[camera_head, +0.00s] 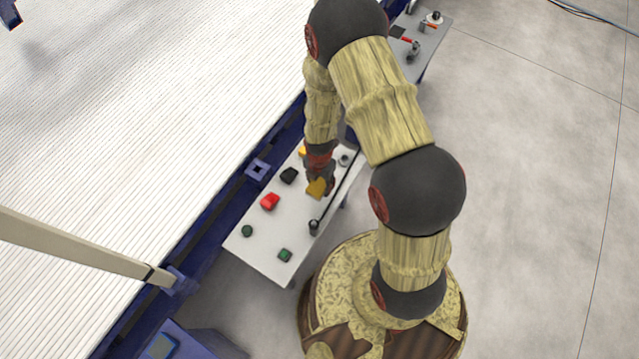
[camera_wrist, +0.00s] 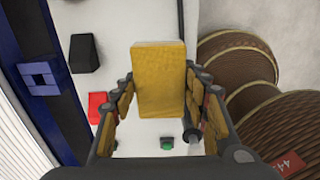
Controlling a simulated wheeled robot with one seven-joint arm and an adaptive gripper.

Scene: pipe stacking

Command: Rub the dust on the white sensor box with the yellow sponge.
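The yellow sponge (camera_wrist: 158,85) is a block between my fingertips in the wrist view, and both fingertips appear to touch its sides. In the head view the sponge (camera_head: 316,188) shows at the end of my arm, over the pale table. My gripper (camera_wrist: 159,75) appears shut on it. In the head view the gripper (camera_head: 322,180) is partly hidden by my arm. I cannot tell whether the sponge touches the tabletop. I cannot make out a white sensor box or dust in either view.
The pale table (camera_head: 262,250) holds a red object (camera_head: 270,201), a black object (camera_head: 289,175), small green objects (camera_head: 285,255) (camera_head: 247,231) and a dark upright tool (camera_head: 314,227). Another yellow object (camera_head: 302,151) is at the far end. A blue-framed conveyor (camera_head: 150,120) runs along the left.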

